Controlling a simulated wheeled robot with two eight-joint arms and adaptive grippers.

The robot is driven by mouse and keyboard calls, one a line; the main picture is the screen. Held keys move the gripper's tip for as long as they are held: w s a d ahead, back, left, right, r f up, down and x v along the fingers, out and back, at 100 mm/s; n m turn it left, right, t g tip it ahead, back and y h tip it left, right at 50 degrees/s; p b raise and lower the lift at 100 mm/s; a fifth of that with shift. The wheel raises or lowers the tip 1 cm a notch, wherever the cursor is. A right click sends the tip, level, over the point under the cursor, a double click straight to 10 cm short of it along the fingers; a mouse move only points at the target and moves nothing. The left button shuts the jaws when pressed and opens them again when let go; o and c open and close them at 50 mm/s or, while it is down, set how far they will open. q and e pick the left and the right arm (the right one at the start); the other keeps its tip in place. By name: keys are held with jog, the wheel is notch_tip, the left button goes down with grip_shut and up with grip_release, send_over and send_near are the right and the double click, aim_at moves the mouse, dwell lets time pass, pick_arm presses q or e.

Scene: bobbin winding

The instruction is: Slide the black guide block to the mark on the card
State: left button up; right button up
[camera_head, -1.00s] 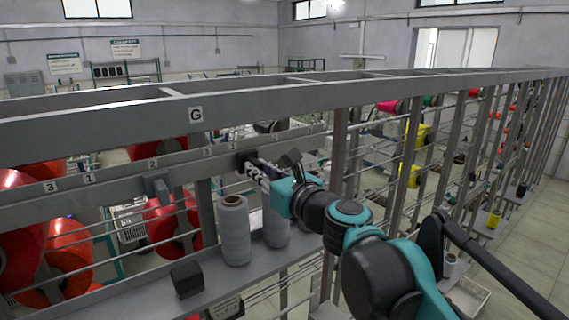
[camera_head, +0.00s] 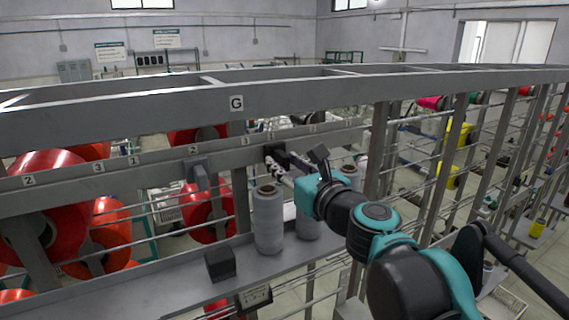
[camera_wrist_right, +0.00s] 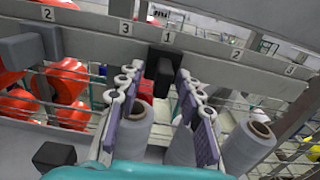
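The black guide block (camera_head: 275,151) sits on the grey numbered rail (camera_head: 150,172). In the right wrist view the block (camera_wrist_right: 163,75) is just below the label 1. My right gripper (camera_head: 287,164) is at the rail in front of the block. In the wrist view its two fingers (camera_wrist_right: 158,78) stand apart, one on each side of the block, with gaps visible. My left gripper is not in view.
A grey block (camera_head: 197,171) is on the rail further left. Grey thread cones (camera_head: 268,222) stand on the shelf (camera_head: 165,293) below my right gripper, beside a dark cube (camera_head: 220,264). Large red spools (camera_head: 45,205) fill the space behind the rail at left.

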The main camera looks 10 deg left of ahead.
jog(key=v, duration=1.1)
jog(key=shift+s, duration=0.3)
jog(key=s+d+f+n+g+h+b, duration=0.2)
jog(key=f+n+b, duration=0.7)
jog(key=f, duration=1)
jog(key=s+d+f+n+g+h+b, duration=0.15)
jog(key=f+n+b, duration=0.75)
jog(key=f, duration=1.1)
jog(key=s+d+f+n+g+h+b, duration=0.1)
jog(key=d+f+b, duration=0.4)
jog(key=f, duration=0.7)
jog(key=s+d+f+n+g+h+b, duration=0.1)
jog(key=s+d+f+n+h+b, duration=0.2)
jog(key=f, duration=0.9)
jog(key=s+d+f+n+g+h+b, duration=0.2)
jog(key=d+f+n+b, duration=0.4)
jog(key=f+b, duration=0.5)
jog(key=shift+s+d+f+n+h, duration=0.4)
jog(key=shift+s+d+f+h, duration=0.25)
jog(key=shift+d, duration=0.35)
